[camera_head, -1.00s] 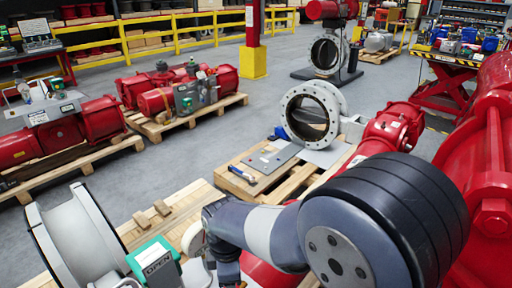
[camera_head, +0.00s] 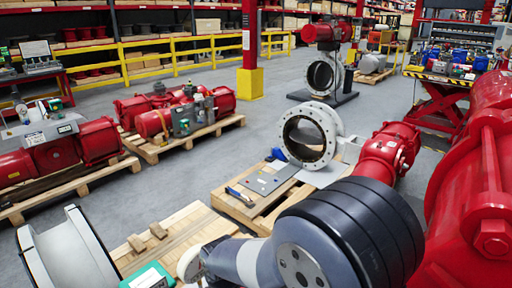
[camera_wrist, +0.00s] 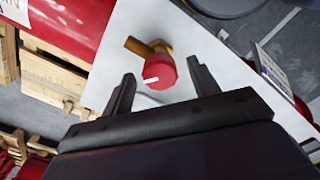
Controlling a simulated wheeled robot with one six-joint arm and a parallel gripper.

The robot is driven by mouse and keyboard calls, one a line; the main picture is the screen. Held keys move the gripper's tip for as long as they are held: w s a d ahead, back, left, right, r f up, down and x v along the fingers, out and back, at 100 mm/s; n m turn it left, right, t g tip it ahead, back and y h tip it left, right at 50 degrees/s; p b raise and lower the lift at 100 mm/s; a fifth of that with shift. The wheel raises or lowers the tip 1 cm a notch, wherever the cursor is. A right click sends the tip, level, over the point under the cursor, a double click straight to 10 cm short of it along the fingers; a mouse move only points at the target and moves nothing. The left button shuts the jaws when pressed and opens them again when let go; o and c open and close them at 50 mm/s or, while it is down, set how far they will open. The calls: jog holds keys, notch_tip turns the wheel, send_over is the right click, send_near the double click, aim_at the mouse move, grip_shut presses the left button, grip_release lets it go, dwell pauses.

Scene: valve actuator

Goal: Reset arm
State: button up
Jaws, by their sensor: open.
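In the wrist view my gripper (camera_wrist: 159,88) is open, with its two dark fingers apart and nothing held between them. Just beyond the fingertips, between them in the picture, is a red round knob (camera_wrist: 160,70) with a white mark and a brass fitting (camera_wrist: 148,46) on a pale panel (camera_wrist: 225,60). I cannot tell how far the knob is from the fingers. In the head view my arm fills the bottom middle, and my gripper does not show there.
A grey flanged valve body (camera_head: 310,135) stands on a wooden pallet (camera_head: 232,208) beyond my arm. A large red actuator (camera_head: 480,195) is close on the right. Red actuators on pallets stand at left. Open grey floor (camera_head: 190,180) lies between.

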notch_tip(320, 180, up, 10)
jog(key=r, duration=0.1)
notch_tip(320, 180, down, 12)
jog(key=shift+r, duration=0.15)
jog(key=shift+w+r+m, duration=0.1)
jog(key=shift+r+m, duration=0.15)
jog(key=shift+m, duration=0.15)
jog(key=m, duration=1)
jog(key=shift+m, duration=0.4)
notch_tip(320, 180, up, 11)
jog(key=p, duration=0.1)
